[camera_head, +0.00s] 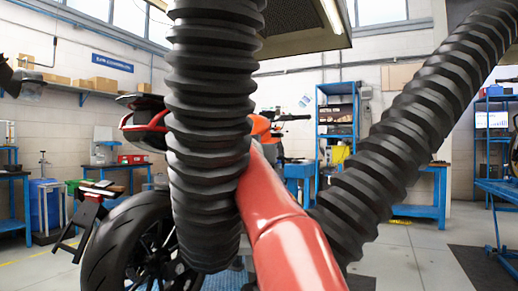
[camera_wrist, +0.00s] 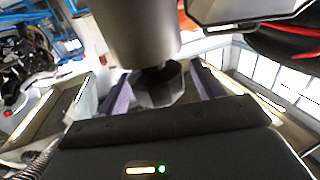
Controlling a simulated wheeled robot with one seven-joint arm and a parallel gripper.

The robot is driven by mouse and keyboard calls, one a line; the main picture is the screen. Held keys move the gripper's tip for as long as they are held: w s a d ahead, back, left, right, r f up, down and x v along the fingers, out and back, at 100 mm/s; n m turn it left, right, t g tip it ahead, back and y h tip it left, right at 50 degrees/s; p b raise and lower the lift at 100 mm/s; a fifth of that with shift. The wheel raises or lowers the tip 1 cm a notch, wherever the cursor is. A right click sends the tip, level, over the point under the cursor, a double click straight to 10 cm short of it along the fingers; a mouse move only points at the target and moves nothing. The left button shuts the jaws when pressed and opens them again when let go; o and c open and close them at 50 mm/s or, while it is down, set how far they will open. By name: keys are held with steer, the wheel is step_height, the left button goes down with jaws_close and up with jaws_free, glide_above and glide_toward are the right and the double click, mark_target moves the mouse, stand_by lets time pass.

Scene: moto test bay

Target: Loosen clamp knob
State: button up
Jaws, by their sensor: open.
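In the wrist view, a dark faceted knob (camera_wrist: 158,90) sits below a thick grey cylinder (camera_wrist: 137,38), which seems to be the clamped part. A narrow dark neck shows between the two. My gripper (camera_wrist: 162,88) is open, with one purplish finger on each side of the knob. I cannot tell whether either finger touches it. In the head view, the knob and my gripper are not visible. The motorcycle's rear wheel (camera_head: 128,245) shows at lower left, partly behind a black corrugated hose.
The black hose (camera_head: 208,130) hangs in front of the motorcycle, and another hose (camera_head: 420,120) slants across the right. Blue shelving (camera_head: 337,125) and workbenches stand along the walls. Open floor (camera_head: 405,262) shows at lower right.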

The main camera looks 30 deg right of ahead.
steer(key=shift+w+d, duration=0.25)
steer(key=shift+w, duration=0.05)
steer(key=c, duration=1)
